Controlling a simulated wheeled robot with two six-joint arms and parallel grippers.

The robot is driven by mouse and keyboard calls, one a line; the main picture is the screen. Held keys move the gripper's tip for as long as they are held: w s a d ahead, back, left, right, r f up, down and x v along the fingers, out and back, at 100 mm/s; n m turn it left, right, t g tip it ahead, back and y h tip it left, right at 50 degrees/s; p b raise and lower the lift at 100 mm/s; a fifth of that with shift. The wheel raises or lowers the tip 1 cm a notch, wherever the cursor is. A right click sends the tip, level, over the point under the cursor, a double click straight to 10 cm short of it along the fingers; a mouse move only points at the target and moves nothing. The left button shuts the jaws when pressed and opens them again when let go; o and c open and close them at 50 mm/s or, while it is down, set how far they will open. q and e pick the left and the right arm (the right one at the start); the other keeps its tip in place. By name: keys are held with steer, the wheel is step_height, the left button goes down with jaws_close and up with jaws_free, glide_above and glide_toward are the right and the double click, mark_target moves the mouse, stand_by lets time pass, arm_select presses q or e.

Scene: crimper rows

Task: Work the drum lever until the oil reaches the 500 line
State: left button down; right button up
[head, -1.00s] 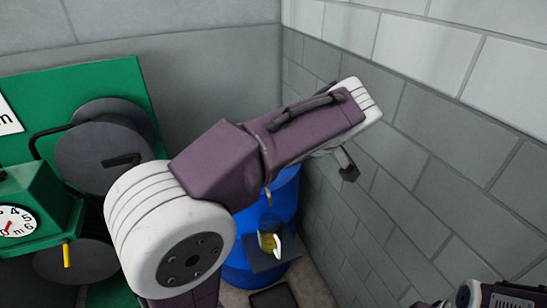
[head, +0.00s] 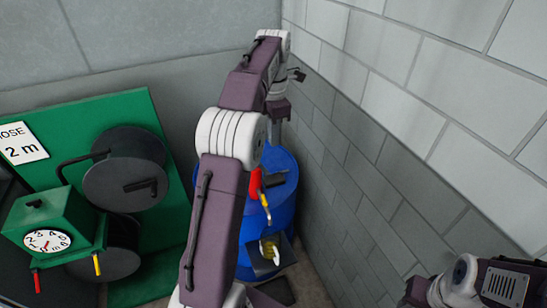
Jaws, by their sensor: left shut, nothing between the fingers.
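The blue drum (head: 284,208) stands in the corner, partly hidden behind my left arm. A red part (head: 255,186), which may be the lever, and a yellow spout (head: 265,203) show at its near side. A clear container with yellow oil (head: 269,250) sits below the spout on a dark shelf (head: 262,268). Its marks and oil level are too small to read. My left gripper (head: 276,132) is shut and empty, pointing down above the back of the drum, apart from the red part. At the lower right only part of my right arm shows; its fingers do not.
A block wall (head: 400,170) rises close to the drum's right. A dark flat thing (head: 277,291) lies on the floor.

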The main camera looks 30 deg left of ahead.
arm_select(q)
steer(key=shift+d, duration=0.15)
steer(key=b, duration=0.1)
glide_above(274, 178)
step_height(274, 178, down, 6)
step_height(274, 178, down, 8)
steer(key=shift+f+p, duration=0.1)
steer(key=shift+p, duration=0.45)
